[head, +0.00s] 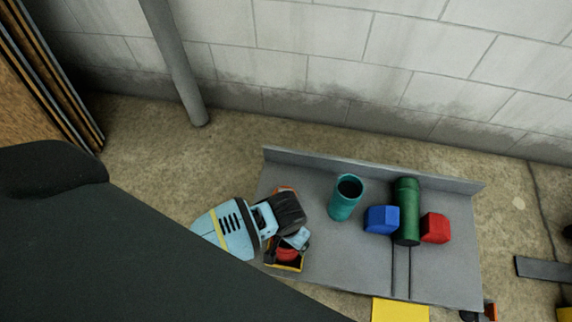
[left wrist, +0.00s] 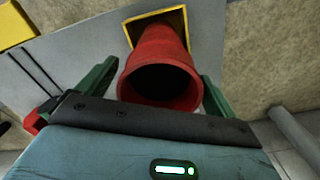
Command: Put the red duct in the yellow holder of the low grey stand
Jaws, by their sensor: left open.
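The red duct (left wrist: 160,77) is a hollow tube with its open end facing my left wrist camera. Its far end meets the yellow holder (left wrist: 183,22), a square frame, and looks to be inside it. My left gripper (left wrist: 153,88) is open, with one green finger on each side of the duct; contact cannot be told. In the head view, a little of the red duct (head: 287,254) shows inside the yellow holder (head: 284,267), partly hidden by my left gripper. The holder is at the left end of the low grey stand (head: 340,255). My right gripper is not in view.
On the stand are an upright teal tube (head: 345,199) and a green cylinder (head: 407,208) between a blue block (head: 381,219) and a red block (head: 436,228). A yellow patch (head: 400,310) is at the front edge. A grey pipe (head: 175,62) stands near the wall.

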